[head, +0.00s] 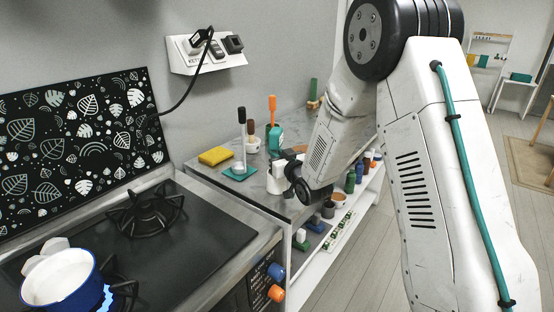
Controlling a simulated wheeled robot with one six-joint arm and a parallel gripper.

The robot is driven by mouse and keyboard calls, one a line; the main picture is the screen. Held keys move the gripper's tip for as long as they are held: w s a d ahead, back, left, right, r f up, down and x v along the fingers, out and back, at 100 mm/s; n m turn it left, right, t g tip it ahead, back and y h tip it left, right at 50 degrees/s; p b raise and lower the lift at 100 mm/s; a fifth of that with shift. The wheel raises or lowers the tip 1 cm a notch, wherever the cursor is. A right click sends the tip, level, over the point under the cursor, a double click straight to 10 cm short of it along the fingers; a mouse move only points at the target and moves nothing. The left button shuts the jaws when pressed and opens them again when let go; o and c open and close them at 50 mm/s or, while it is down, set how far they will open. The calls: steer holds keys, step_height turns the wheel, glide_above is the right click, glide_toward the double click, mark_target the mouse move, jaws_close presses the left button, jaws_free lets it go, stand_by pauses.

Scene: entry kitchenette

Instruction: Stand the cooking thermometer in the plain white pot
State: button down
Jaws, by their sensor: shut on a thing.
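My gripper (277,177) is low over the right end of the counter, at the end of my bent arm. It is small in the view and partly behind my dark wrist. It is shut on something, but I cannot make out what. A slim upright thing with a dark top and pale stem (241,132) stands on a teal coaster (231,174), left of my gripper. I cannot tell whether it is the cooking thermometer. A small white pot (253,146) stands behind my gripper, close to a teal container (274,138) with an orange-handled thing (272,106) above it.
A blue pan with a white inside (60,278) stands on a lit burner at the lower left. A yellow sponge (215,155) lies on the counter. Bottles and small items fill the shelf (340,215) below my wrist. Open floor lies behind my arm.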

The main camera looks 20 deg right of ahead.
steer(key=shift+f, duration=0.9)
steer(key=shift+f, duration=0.1)
steer(key=c, duration=1.4)
jaws_free()
steer(key=shift+d, duration=0.1)
steer(key=shift+c, duration=0.2)
